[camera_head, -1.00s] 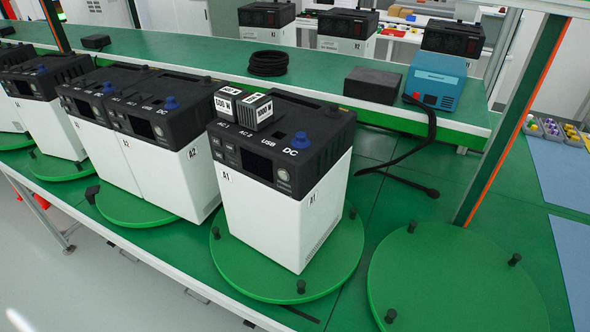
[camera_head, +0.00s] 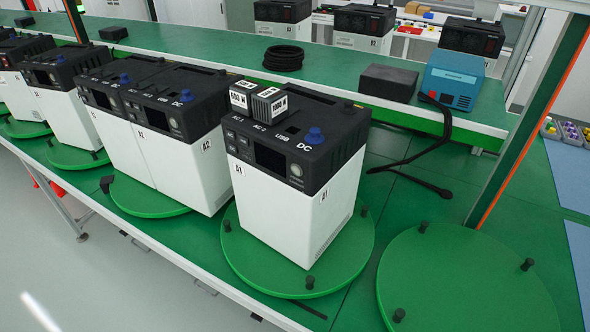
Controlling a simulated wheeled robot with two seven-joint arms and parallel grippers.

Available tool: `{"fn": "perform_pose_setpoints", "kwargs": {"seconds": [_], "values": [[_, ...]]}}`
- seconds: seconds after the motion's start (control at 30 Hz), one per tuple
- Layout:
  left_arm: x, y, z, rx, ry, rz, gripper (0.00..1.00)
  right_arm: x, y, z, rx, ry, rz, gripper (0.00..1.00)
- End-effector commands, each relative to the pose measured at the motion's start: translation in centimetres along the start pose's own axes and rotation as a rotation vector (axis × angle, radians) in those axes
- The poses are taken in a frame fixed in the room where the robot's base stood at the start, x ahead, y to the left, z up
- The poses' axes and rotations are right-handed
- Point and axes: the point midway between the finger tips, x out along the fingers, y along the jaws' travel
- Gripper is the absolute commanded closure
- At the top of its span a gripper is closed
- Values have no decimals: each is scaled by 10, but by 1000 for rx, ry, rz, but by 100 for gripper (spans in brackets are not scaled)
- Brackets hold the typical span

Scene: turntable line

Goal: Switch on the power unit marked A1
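The power unit marked A1 (camera_head: 268,205) stands upright on a round green turntable (camera_head: 345,268). It has a white body and a black top part with a dark screen (camera_head: 270,158) on the front. A round silver button (camera_head: 296,170) sits at the right of the front panel. I cannot tell from the screen whether the unit is on. Neither of my grippers is in view.
Units marked A2 (camera_head: 208,172) and others stand on turntables to the left. An empty turntable with black pegs (camera_head: 465,285) is at the right. Behind are a cable coil (camera_head: 283,58), a black box (camera_head: 388,83), a blue device (camera_head: 453,80) and an orange-edged post (camera_head: 530,115).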

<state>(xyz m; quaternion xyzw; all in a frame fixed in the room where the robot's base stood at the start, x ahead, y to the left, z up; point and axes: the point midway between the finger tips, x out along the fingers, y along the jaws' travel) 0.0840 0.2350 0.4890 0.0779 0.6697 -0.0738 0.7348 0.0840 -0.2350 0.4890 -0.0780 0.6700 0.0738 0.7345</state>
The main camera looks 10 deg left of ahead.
Motion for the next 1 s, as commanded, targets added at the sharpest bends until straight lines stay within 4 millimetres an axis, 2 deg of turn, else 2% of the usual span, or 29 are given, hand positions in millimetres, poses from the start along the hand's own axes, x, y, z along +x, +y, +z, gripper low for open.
{"fn": "perform_pose_setpoints", "kwargs": {"seconds": [0.07, 0.5, 1.0], "values": [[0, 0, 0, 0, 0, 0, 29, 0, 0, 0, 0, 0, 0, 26], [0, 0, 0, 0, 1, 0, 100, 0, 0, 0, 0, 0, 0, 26], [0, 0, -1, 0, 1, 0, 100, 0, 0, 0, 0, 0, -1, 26]]}}
